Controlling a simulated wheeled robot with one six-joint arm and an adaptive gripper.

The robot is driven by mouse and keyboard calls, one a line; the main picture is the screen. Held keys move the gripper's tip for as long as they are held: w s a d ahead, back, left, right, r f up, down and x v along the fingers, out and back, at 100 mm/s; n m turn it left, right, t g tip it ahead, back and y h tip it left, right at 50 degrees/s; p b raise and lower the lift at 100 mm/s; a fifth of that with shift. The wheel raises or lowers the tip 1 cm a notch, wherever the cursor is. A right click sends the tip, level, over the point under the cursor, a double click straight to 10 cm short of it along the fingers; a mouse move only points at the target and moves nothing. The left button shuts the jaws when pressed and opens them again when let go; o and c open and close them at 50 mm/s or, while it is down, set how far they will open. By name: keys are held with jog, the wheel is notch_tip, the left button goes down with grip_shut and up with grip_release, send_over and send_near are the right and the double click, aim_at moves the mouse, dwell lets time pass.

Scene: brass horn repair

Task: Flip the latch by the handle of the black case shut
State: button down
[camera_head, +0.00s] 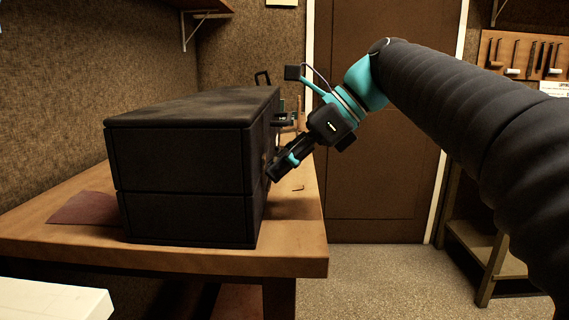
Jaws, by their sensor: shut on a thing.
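The black case (185,160) stands closed on the wooden bench, its lid down on its lower half. Its latch side faces right and shows only at a steep angle. A dark handle-like part (284,121) sticks out from that side. My gripper (273,174) reaches in from the right, tilted down, with its fingertips against the latch side near the seam between lid and base. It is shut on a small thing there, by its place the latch. The latch itself is hidden by the fingers, so whether it is up or down cannot be told.
The wooden bench (170,258) has a little free room right of the case, where a small dark hooked piece (298,189) lies. A reddish-brown cloth (84,208) lies at the left. A brown door (375,150) and a tool board (525,55) are behind.

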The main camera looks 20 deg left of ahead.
jog(key=c, duration=0.9)
grip_release()
jog(key=v, duration=1.2)
jog(key=shift+w, duration=0.1)
jog(key=shift+f, duration=0.1)
